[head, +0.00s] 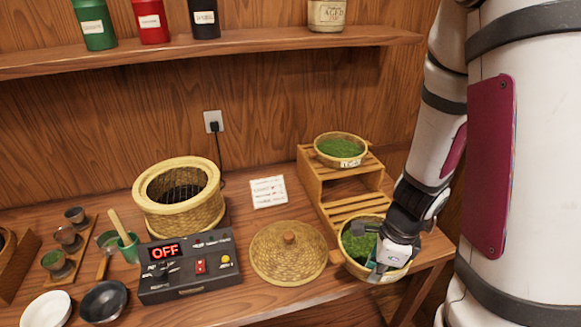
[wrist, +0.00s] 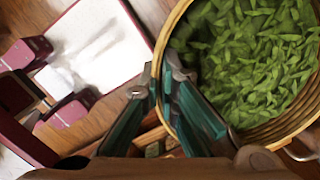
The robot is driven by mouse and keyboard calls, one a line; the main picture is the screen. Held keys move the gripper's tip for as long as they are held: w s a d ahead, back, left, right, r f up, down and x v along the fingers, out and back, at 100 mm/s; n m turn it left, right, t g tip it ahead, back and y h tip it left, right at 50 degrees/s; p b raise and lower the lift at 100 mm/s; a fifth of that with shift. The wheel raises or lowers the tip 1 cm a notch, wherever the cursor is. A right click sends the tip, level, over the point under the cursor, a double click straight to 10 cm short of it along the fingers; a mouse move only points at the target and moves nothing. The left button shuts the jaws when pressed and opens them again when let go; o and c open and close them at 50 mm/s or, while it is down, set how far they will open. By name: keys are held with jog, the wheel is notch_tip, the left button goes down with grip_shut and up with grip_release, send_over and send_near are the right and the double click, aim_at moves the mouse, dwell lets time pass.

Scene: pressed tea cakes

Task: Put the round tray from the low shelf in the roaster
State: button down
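The round woven tray of green leaves (head: 346,262) is at the low step of the slatted wooden shelf (head: 313,187), near the table's front right edge. My gripper (head: 379,262) is at this tray. In the wrist view my gripper (wrist: 162,76) has one finger outside the tray's rim (wrist: 166,38) and one inside over the leaves, closed on the rim. I cannot tell whether the tray rests on the step or is slightly raised. The roaster (head: 180,212) is a round woven drum at the left, open on top with a dark grille inside.
A second leaf tray (head: 342,150) stands on the upper step. A woven lid (head: 288,262) lies between roaster and shelf. The control box (head: 190,281) reads OFF. A paper card (head: 268,192), bowls (head: 104,301) and cups (head: 68,237) are on the table. A wall shelf (head: 250,47) runs above.

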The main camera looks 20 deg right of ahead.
jog(key=w+a+n+g, duration=0.1)
jog(key=w+a+n, duration=0.3)
jog(key=w+n, duration=0.7)
jog(key=w+a+n+g+h, duration=0.1)
jog(key=w+a+n, duration=0.4)
jog(key=w+n, duration=0.6)
jog(key=shift+w+r+n, duration=0.15)
jog(key=shift+r+n, duration=0.15)
jog(key=shift+n, duration=0.9)
